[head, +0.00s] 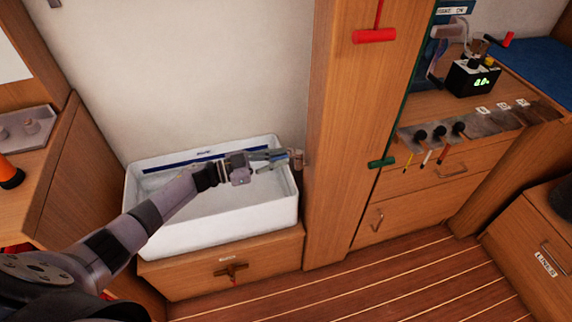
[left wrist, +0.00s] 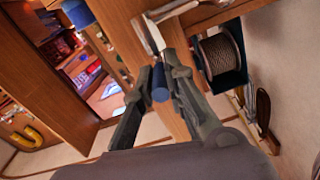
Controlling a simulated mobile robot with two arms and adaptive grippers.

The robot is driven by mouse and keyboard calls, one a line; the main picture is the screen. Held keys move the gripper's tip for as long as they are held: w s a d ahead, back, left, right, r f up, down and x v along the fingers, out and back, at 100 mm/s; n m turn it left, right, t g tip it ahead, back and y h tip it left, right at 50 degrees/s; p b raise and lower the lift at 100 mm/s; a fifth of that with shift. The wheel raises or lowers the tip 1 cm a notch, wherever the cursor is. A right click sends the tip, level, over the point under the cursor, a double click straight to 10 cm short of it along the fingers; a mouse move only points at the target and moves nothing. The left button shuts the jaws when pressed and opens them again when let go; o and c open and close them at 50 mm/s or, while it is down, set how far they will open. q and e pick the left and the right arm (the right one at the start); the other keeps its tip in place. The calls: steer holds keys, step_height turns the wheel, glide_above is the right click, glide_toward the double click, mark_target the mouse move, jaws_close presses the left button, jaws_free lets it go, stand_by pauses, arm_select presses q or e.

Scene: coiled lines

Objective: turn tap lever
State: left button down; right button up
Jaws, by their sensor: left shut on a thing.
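The metal tap (head: 298,159) is at the right end of the white basin, beside the wooden post. It also shows in the left wrist view as a pale metal piece (left wrist: 150,34) beyond the fingertips. The blue tap lever (left wrist: 159,84) lies between the fingers of my left gripper (head: 277,157), which is shut on it. My left arm reaches in from the lower left across the basin. In the head view the fingers largely hide the lever. My right gripper is not in view.
The white basin (head: 240,222) sits on a wooden cabinet with a T-shaped handle (head: 232,271). The wooden post (head: 335,120) stands close right of the tap. A red handle (head: 374,36) and a green one (head: 382,162) are further right. Open floor (head: 400,275) lies in front.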

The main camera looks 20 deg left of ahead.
arm_select(q)
steer(key=shift+w+a+r+m, duration=0.1)
steer(key=shift+w+r+m, duration=0.05)
steer(key=shift+m, duration=0.15)
steer(key=c, duration=1.6)
jaws_free()
steer(key=shift+a, duration=0.1)
steer(key=v, duration=1.2)
steer(key=shift+w, duration=0.15)
